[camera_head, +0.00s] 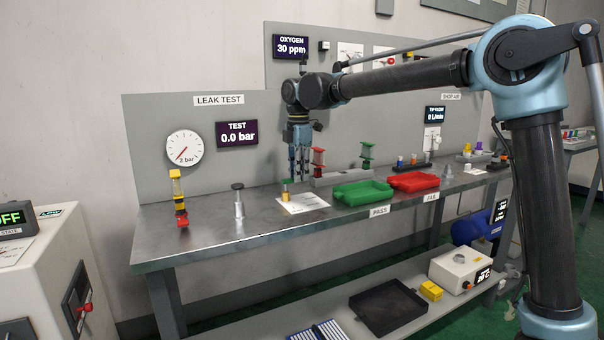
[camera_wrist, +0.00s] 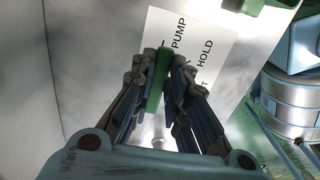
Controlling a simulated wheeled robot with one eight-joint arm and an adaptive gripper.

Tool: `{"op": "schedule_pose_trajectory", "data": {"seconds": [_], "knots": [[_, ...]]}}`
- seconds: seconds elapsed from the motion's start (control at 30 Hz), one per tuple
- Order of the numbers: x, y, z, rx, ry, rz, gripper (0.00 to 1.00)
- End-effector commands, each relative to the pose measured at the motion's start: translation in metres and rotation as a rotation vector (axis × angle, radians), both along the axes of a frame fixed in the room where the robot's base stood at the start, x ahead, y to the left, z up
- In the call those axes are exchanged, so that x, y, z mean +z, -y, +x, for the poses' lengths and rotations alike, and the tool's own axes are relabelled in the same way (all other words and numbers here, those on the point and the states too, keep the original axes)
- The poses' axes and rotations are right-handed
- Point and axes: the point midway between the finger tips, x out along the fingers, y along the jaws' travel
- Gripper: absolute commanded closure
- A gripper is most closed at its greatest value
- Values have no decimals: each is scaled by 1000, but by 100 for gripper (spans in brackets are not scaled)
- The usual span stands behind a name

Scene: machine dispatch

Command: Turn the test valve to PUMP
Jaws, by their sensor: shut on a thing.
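The test valve (camera_head: 286,196) stands on the steel bench as a small brass-coloured body with a green lever on top. In the wrist view the green lever (camera_wrist: 156,85) sits between the fingertips of my gripper (camera_wrist: 163,66), which is shut on it. The lever's far end lies beside the word PUMP on the white card (camera_wrist: 215,42). HOLD is printed to its right; other print is hidden by my fingers. In the head view my gripper (camera_head: 299,176) points down at the valve, and the card (camera_head: 311,201) lies beside it.
A green tray (camera_head: 362,201) and a red tray (camera_head: 413,190) stand to the right. A grey valve post (camera_head: 239,210) and a yellow-and-red part (camera_head: 180,205) stand to the left. The TEST display (camera_head: 237,134) reads 0.0 bar. The bench's front left is clear.

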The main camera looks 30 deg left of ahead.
Motion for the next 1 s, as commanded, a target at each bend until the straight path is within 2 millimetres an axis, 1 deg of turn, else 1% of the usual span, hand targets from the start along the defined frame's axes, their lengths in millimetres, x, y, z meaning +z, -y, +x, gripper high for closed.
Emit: {"op": "schedule_pose_trajectory", "data": {"seconds": [0.03,0.2,0.23,0.27,0.3,0.6,0.73,0.87,1.0], "knots": [[1,0,6,-5,8,2,100],[1,0,5,-4,9,2,100],[1,0,5,-4,9,2,81],[0,-1,5,-5,9,2,74],[0,-1,5,-4,8,2,65],[0,-1,1,-1,5,2,65],[5,-1,1,-1,3,1,65],[20,-1,1,-1,3,1,65],[45,-1,2,-1,3,1,65]]}}
